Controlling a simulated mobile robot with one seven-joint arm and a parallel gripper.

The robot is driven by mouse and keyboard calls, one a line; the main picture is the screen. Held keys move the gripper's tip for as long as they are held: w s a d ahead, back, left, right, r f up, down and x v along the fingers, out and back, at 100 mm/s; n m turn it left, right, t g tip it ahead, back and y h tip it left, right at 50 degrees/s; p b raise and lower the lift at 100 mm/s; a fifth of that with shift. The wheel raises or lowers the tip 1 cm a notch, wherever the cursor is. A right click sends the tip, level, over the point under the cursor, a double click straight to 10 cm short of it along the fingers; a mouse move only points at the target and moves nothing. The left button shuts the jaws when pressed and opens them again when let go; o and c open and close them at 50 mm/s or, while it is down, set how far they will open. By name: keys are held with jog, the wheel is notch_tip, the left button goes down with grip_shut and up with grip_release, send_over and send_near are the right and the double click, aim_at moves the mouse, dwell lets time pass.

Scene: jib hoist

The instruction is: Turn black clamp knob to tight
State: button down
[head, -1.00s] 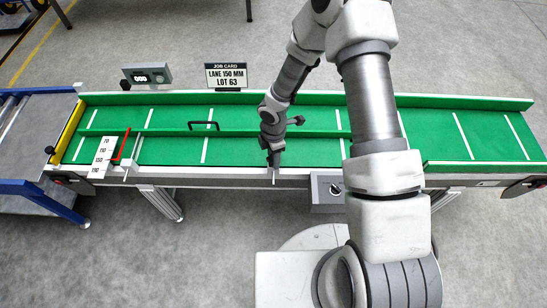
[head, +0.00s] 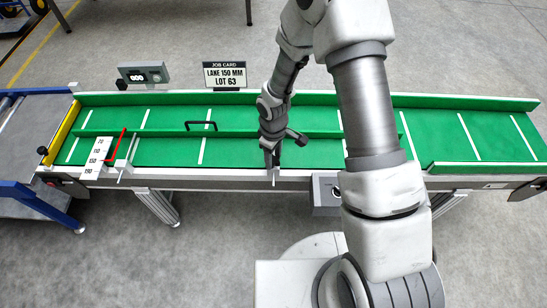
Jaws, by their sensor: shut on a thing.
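My gripper (head: 271,163) is at the near rail of the green conveyor (head: 185,152), pointing down, above a pale clamp stem (head: 275,178). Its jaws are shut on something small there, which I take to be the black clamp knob. The knob itself is hidden by the fingers and too small to make out, so its turn cannot be read. A green guide fence (head: 235,133) with a black handle (head: 201,124) runs along the belt, behind my gripper. A second pale stem (head: 124,170) stands on the near rail at the left.
A white scale plate (head: 96,159) with a red pointer (head: 115,146) is at the left. A job card (head: 225,75) reads "LANE 150 MM, LOT 63". A display box (head: 145,75) stands behind the belt. A grey control box (head: 326,192) hangs at the near side.

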jog(key=m+b, duration=0.1)
jog(key=m, duration=0.4)
jog(key=shift+m, duration=0.3)
jog(key=m, duration=0.4)
jog(key=shift+m+b, duration=0.4)
jog(key=shift+c, duration=1.5)
grip_release()
jog(key=shift+r, duration=0.1)
notch_tip(320, 180, up, 17)
jog(key=p, duration=0.4)
jog(key=shift+r, duration=0.15)
